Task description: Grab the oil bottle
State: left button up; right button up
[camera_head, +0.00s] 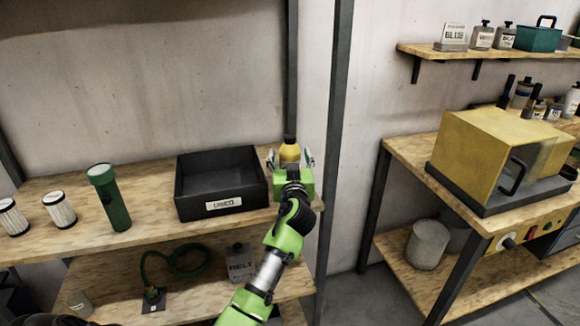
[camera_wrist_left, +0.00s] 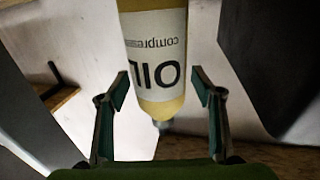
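The oil bottle (camera_head: 289,152) is yellow with a dark cap and stands at the right end of the wooden shelf. In the left wrist view the bottle (camera_wrist_left: 157,60) appears upside down, with a white label reading OIL. My left gripper (camera_head: 291,160) is at the bottle, in front of it, and hides its lower part. In the left wrist view the fingers of my left gripper (camera_wrist_left: 159,76) are spread, one on each side of the bottle, very near its sides. I see no clear grip on it. My right gripper is not in view.
A black bin (camera_head: 221,185) stands just left of the bottle. A green flashlight (camera_head: 110,198) and white filters (camera_head: 59,209) stand farther left. A dark metal post (camera_head: 336,130) is close on the right. A yellow machine (camera_head: 495,150) sits on the right bench.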

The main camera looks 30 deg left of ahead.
pick_arm(q)
jog(key=c, duration=1.2)
jog(key=shift+c, duration=0.8)
jog(key=shift+r, duration=0.1)
